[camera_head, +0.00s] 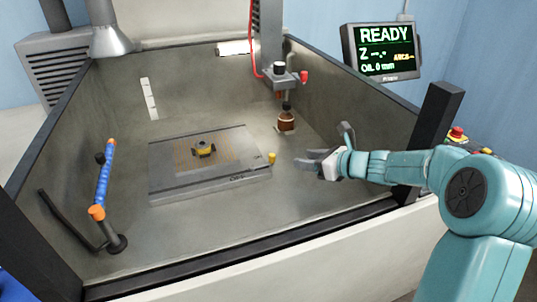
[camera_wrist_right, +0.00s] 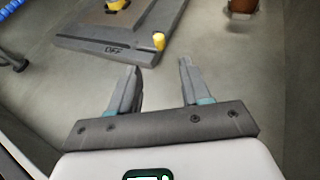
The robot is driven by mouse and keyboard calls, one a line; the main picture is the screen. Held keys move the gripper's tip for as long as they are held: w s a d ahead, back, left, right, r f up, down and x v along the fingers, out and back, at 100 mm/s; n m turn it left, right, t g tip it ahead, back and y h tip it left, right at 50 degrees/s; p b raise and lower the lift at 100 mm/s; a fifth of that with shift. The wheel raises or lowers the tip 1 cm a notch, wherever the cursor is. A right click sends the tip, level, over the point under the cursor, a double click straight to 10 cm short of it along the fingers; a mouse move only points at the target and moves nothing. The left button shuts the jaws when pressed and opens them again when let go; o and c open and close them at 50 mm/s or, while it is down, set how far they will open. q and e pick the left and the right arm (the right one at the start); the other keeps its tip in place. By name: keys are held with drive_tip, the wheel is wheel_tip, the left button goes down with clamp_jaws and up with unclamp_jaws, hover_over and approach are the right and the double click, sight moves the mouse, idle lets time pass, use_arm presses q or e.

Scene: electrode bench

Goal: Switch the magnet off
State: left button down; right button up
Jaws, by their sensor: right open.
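The magnet is a flat grey plate (camera_head: 175,182) lying on the floor of the tank, with fine orange lines on top. A yellow knob (camera_head: 272,158) stands at its right front corner. In the right wrist view the plate (camera_wrist_right: 85,38) shows an OFF label (camera_wrist_right: 114,49) on its front edge, left of the knob (camera_wrist_right: 158,40). A yellow and dark workpiece (camera_head: 204,149) sits on the plate. My right gripper (camera_head: 308,160) is open and empty, to the right of the knob and apart from it. In the wrist view the knob appears beyond the fingertips (camera_wrist_right: 158,66). My left gripper is out of view.
A blue hose with orange ends (camera_head: 104,178) stands at left. The tank's dark front rim (camera_head: 240,252) runs under my right arm. A screen (camera_head: 384,50) reads READY.

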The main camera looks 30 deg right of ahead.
sight(274, 156)
drive_tip(key=x, duration=1.4)
drive_tip(key=shift+a+f+p, duration=0.1)
drive_tip(key=shift+a+p, duration=0.05)
drive_tip(key=shift+p, duration=0.25)
clamp_jaws()
